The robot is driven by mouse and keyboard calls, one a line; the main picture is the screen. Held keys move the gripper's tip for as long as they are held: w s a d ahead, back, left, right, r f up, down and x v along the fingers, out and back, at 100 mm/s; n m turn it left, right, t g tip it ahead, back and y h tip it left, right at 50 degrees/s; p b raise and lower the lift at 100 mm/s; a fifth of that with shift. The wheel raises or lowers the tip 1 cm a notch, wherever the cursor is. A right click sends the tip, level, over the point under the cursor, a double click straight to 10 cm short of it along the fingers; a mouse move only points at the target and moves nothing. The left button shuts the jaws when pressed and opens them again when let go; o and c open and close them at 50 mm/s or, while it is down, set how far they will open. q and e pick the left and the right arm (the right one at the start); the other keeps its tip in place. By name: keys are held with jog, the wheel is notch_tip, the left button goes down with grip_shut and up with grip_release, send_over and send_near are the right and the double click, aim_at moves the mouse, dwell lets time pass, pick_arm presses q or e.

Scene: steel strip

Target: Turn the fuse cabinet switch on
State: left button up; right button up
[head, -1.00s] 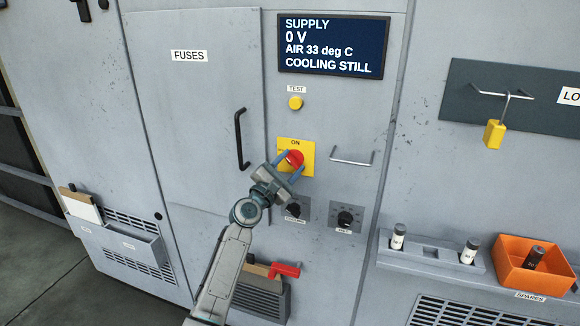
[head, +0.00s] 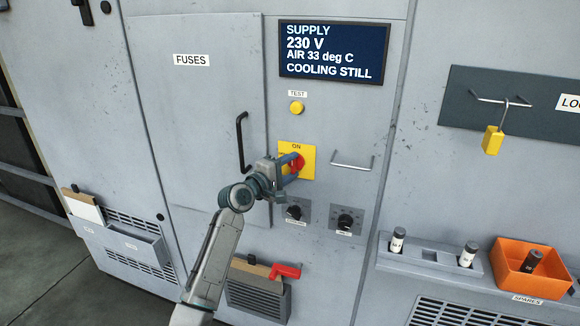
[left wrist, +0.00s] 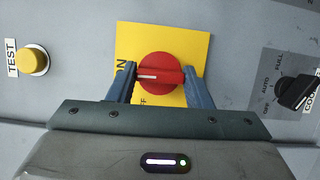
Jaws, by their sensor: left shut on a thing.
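The fuse cabinet switch is a red round knob (head: 298,163) on a yellow plate (head: 309,148) marked ON at its top. My left gripper (head: 293,168) is shut on the knob, its blue fingers at either side. In the left wrist view the red knob (left wrist: 160,73) sits between the two fingers (left wrist: 160,85). Its white mark points toward the ON lettering, and part of the OFF lettering shows beside the left finger. The display (head: 333,52) reads SUPPLY 230 V, AIR 33 deg C, COOLING STILL. My right gripper is not in view.
A yellow TEST button (head: 296,108) is above the plate. Two black dials (head: 345,222) are below it. The FUSES door has a black handle (head: 242,142) to the left. A metal handle (head: 352,163) is to the right. An orange bin (head: 510,276) stands at lower right.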

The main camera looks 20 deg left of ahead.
pick_arm(q)
jog(key=shift+f, duration=0.1)
dwell(0.5)
jog(key=o, duration=1)
jog(key=shift+s, duration=0.1)
jog(key=b+v, duration=0.3)
jog(key=v, duration=0.7)
jog(key=shift+s+a, duration=0.15)
jog(key=shift+s, duration=0.15)
